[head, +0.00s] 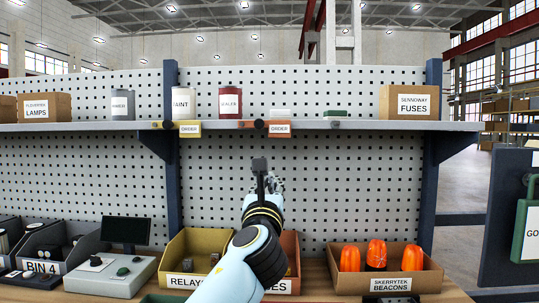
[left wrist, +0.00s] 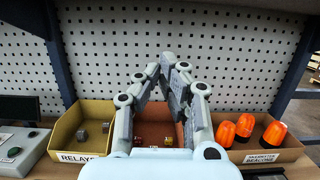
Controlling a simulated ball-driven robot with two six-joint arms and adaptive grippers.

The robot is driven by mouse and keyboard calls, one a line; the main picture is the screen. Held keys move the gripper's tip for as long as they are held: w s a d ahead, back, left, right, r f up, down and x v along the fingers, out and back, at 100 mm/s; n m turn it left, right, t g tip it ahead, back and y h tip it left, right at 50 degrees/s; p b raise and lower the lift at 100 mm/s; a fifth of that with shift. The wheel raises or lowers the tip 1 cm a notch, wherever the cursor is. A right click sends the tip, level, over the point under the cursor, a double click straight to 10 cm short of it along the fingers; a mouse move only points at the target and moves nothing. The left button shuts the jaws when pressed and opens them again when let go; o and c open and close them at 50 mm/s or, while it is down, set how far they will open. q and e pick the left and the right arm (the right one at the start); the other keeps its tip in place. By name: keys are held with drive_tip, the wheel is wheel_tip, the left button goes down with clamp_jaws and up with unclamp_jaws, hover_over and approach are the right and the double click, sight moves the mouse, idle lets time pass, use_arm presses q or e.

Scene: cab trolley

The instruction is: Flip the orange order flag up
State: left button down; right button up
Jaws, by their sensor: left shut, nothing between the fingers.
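The orange order flag (head: 279,129) is a small plate with a white ORDER label at the front edge of the shelf, in the middle of the head view. A dark round knob (head: 259,124) is at its left end. The flag hangs down against the shelf edge. My left gripper (head: 260,166) is shut and empty, pointing up below the shelf, a little below and left of the flag, apart from it in the picture. Its fingers also show in the left wrist view (left wrist: 168,62), where the flag is out of view. My right gripper is not in view.
The shelf (head: 350,125) holds a grey can, a PAINT can (head: 184,104), a SEALER can (head: 230,103) and a FUSES box (head: 409,102). A yellow order flag (head: 189,129) is to the left. Below are a RELAYS bin (head: 198,245) and a beacons bin (head: 430,277).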

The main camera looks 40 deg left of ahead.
sight(264, 128)
use_arm(q)
drive_tip(key=w+a+r+p, duration=0.4)
drive_tip(key=w+a+r, duration=0.1)
drive_tip(key=w, duration=0.3)
drive_tip(key=shift+w+r, duration=0.15)
drive_tip(key=shift+r, duration=0.6)
